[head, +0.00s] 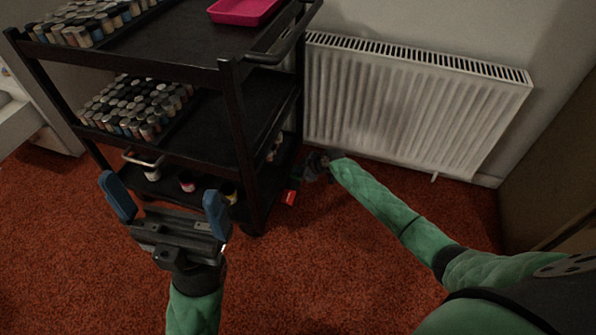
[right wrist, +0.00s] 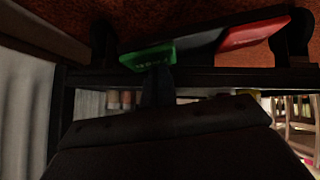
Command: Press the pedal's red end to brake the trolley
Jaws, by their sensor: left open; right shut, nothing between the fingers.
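The black trolley (head: 232,100) stands on the carpet left of the radiator. Its pedal has a red end (head: 289,197) low by the near right wheel corner. In the right wrist view the red end (right wrist: 254,34) is at the upper right and the green end (right wrist: 147,57) is left of it, joined by a dark bar. My right gripper (head: 312,166) is shut and empty, low beside the trolley. Its fingertips (right wrist: 157,73) overlap the green end in view; I cannot tell whether they touch. My left gripper (head: 160,188) is open and empty in front of the trolley.
A white radiator (head: 400,105) on the wall is close behind my right arm. A wooden panel (head: 555,165) stands at the right. Carpet (head: 310,275) in front is clear.

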